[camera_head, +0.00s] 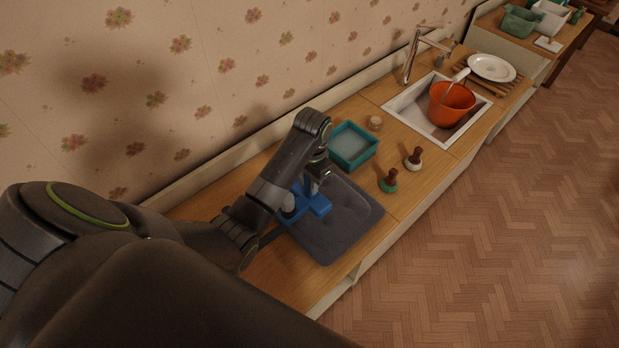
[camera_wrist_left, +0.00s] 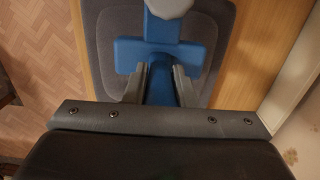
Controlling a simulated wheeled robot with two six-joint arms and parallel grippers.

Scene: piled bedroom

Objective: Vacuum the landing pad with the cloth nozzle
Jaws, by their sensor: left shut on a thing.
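The landing pad is a dark grey cushioned mat (camera_head: 345,225) lying on the wooden counter; it also shows in the left wrist view (camera_wrist_left: 108,50). The cloth nozzle is a blue T-shaped piece (camera_head: 318,205) over the pad, with a pale grey round part at one end; the left wrist view shows its blue body (camera_wrist_left: 160,52). My left gripper (camera_wrist_left: 160,82) is shut on the nozzle's blue stem. The nozzle looks low over the pad, but I cannot tell whether it touches. My arm hides part of the nozzle and pad. My right gripper is not seen.
A teal tray (camera_head: 352,147) stands just behind the pad. Two small knobbed stamps, one green (camera_head: 388,181) and one white (camera_head: 413,160), stand to its right, with a small jar (camera_head: 375,123) behind.

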